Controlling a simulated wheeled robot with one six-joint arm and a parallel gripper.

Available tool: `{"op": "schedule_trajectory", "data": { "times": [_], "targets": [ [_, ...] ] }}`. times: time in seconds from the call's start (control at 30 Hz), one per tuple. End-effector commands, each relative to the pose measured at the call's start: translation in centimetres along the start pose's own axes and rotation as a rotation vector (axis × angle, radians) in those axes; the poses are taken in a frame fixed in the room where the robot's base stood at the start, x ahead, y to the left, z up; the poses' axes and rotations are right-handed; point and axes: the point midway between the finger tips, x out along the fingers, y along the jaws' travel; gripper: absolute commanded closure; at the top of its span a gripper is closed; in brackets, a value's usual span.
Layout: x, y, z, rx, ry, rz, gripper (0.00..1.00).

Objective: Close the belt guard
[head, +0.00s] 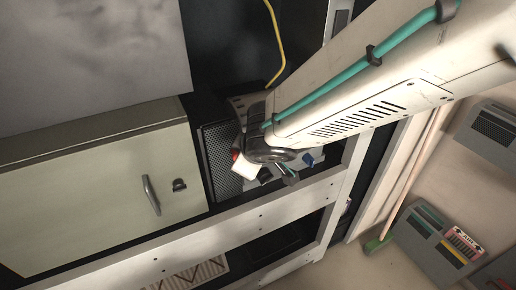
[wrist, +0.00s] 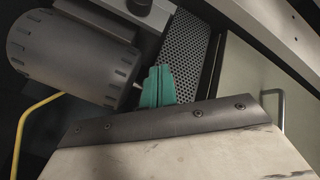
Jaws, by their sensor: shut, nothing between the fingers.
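A black perforated panel (head: 218,160), which looks like the belt guard, stands upright in the rack beside the pale green cabinet. In the wrist view the perforated panel (wrist: 188,52) runs just beyond and right of my fingers. I cannot tell how far it is open. My gripper (wrist: 158,70) has teal fingers pressed together with nothing between them. A small gap or contact with the panel cannot be told apart. In the head view my arm's end hides most of the machinery beside the panel.
A dark ribbed motor (wrist: 70,55) is close left of my fingers. The pale green cabinet (head: 95,190) has a protruding handle (head: 151,195). A yellow cable (head: 276,45) hangs behind my arm. A white rack rail (head: 245,222) crosses in front. Grey bins (head: 432,240) stand on the floor at right.

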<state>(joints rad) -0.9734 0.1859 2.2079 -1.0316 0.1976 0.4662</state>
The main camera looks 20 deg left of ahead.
Motion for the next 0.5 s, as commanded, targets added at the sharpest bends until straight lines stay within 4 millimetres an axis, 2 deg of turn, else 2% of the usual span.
{"op": "schedule_trajectory", "data": {
  "times": [0.5],
  "targets": [
    [0.03,-0.47,-0.63,-0.008,0.007,-0.005,1.00]
  ]
}}
